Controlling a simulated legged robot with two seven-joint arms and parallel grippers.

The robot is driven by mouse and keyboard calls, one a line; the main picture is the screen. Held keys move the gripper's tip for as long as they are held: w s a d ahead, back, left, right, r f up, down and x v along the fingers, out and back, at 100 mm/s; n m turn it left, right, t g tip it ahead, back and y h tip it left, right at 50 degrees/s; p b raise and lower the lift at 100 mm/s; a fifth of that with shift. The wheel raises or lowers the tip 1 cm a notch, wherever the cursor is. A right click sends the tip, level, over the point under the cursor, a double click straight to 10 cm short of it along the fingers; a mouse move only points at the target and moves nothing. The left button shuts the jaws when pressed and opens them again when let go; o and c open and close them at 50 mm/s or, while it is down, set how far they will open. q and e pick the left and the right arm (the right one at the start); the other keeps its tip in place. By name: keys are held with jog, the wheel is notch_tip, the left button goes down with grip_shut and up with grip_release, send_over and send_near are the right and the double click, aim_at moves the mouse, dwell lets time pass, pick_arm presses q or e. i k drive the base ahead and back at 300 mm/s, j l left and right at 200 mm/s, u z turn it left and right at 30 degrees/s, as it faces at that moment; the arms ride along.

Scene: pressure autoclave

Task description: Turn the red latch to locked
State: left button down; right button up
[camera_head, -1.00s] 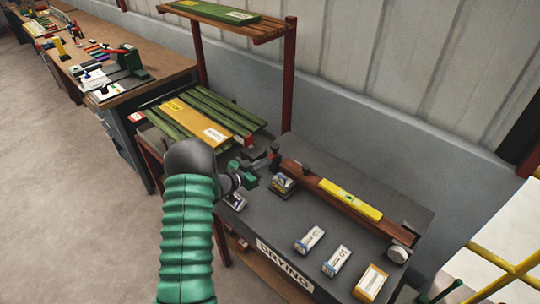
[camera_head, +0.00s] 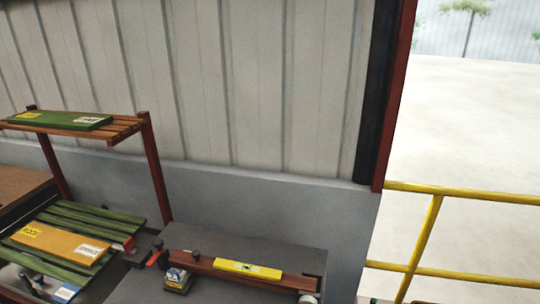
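I cannot make out a red latch or the autoclave in the head view. A small red and dark part (camera_head: 154,258) sits at the left end of a brown wooden bar on the dark table; it is too small to tell what it is. Neither of my grippers is in view.
The dark table (camera_head: 225,247) carries the brown bar (camera_head: 262,277) with a yellow level (camera_head: 248,269) on it, and a small labelled box (camera_head: 176,280). Green and orange boards (camera_head: 60,243) lie at left below a wooden shelf (camera_head: 125,124). A yellow railing (camera_head: 423,240) stands right, by an opening.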

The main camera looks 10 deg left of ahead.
aim_at(158, 243)
jog(key=j+u, duration=0.15)
jog(key=u, duration=0.35)
jog(key=i+j+u, duration=0.1)
jog(key=u, duration=0.35)
